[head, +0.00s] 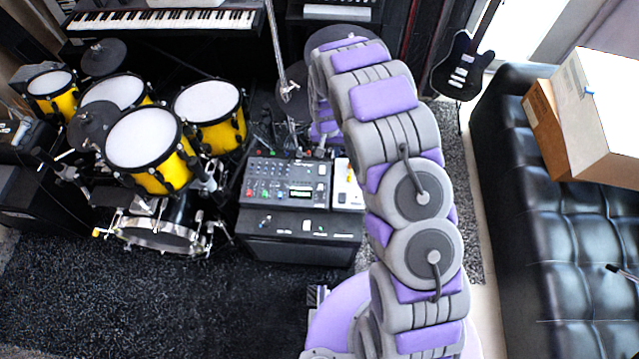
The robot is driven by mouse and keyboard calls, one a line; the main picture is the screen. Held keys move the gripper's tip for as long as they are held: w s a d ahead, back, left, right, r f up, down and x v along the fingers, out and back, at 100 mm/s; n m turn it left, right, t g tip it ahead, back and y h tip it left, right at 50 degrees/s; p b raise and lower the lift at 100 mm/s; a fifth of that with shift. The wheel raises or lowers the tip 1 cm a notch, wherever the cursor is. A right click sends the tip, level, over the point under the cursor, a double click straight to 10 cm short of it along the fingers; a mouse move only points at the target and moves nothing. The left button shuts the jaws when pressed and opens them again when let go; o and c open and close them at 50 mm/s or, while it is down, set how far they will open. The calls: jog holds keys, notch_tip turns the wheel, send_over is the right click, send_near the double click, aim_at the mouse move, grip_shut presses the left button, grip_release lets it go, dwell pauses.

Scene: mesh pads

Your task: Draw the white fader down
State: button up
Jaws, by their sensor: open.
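A dark grey mixer (285,182) with rows of small knobs and buttons lies on top of a black box in the middle of the head view. Small white caps show at its right side, one of them a white piece (322,170); they are too small to tell which is the white fader or how far along its slot it sits. My gripper (319,151) is at the end of my grey and purple arm, pointing down near the mixer's back right edge. It looks open and empty, with its fingers small and partly hidden. I cannot tell if it touches anything.
A drum kit with yellow shells (147,150) is on the left. A microphone stand (279,50) rises behind the mixer. A black sofa (545,240) is on the right.

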notch_tip(320, 180, down, 8)
jog(key=a, duration=0.1)
send_near(321, 187)
jog(key=f+b, duration=0.1)
jog(key=f, duration=0.2)
jog(key=f+b, duration=0.2)
jog(key=f, duration=0.2)
jog(key=shift+d+f, duration=0.2)
jog(key=shift+f, duration=0.1)
jog(key=shift+a+f, duration=0.3)
jog(key=shift+f, duration=0.2)
jog(key=shift+d, duration=0.5)
jog(key=c, duration=0.3)
jog(key=shift+a, duration=0.35)
jog(key=c, duration=0.5)
jog(key=shift+d, duration=0.1)
grip_shut()
